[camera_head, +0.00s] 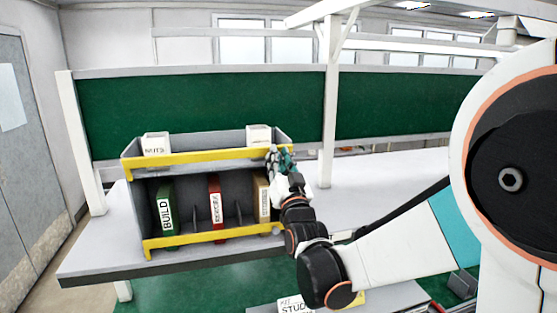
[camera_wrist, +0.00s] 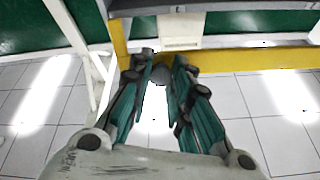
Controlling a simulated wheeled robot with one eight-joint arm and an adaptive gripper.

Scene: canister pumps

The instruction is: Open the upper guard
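The upper guard (camera_head: 199,157) is a yellow bar across the front of the grey rack's top shelf. It stands raised in front of the top shelf. It also shows in the wrist view (camera_wrist: 262,60). My gripper (camera_head: 279,160) is at the right end of this guard and hides that end from the head camera.
The rack (camera_head: 139,200) stands on a light table (camera_head: 100,250). A lower yellow guard (camera_head: 200,239) fronts several binders, including a green one (camera_head: 166,210). A white post (camera_head: 329,110) rises behind my gripper. The table right of the rack is mostly clear.

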